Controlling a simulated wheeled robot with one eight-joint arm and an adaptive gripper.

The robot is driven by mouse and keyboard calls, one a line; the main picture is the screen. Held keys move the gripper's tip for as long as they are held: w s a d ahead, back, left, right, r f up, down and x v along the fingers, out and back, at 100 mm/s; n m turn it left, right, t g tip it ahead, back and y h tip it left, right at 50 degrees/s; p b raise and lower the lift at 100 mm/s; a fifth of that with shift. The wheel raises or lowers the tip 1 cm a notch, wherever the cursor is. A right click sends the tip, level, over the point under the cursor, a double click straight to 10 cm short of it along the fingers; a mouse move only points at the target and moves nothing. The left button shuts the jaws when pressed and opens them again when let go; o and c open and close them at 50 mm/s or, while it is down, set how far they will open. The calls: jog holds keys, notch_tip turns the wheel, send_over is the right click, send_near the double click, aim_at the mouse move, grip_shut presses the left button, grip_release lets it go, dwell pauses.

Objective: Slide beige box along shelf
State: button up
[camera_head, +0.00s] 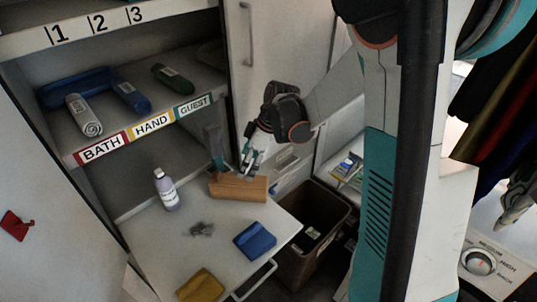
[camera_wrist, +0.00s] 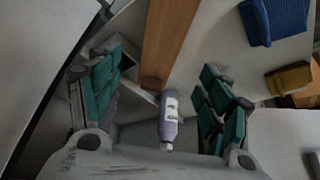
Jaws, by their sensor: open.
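The beige box (camera_head: 240,188), a long orange-tan block, lies on the white pull-out shelf (camera_head: 185,250) near its back edge. In the wrist view the box (camera_wrist: 170,38) runs down from the top edge, with its near end between the lines of my two fingers. My gripper (camera_head: 248,163) is just above and behind the box in the head view. In the wrist view my gripper (camera_wrist: 160,98) has its green-padded fingers spread wide, with nothing held. I cannot tell whether a finger touches the box.
A lilac bottle (camera_head: 166,189) stands left of the box. Grey small pieces (camera_head: 202,229), a blue cloth (camera_head: 255,240) and a yellow cloth (camera_head: 201,286) lie on the shelf. A brown bin (camera_head: 294,268) stands to its right. A labelled shelf (camera_head: 140,135) with rolled towels is above left.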

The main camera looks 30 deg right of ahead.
aim_at(235, 187)
jog(key=shift+f, duration=0.15)
jog(key=b+x, duration=0.4)
jog(key=x, duration=0.9)
jog(key=shift+w+a+f, duration=0.1)
jog(key=shift+f, duration=0.2)
jog(key=c, duration=1.3)
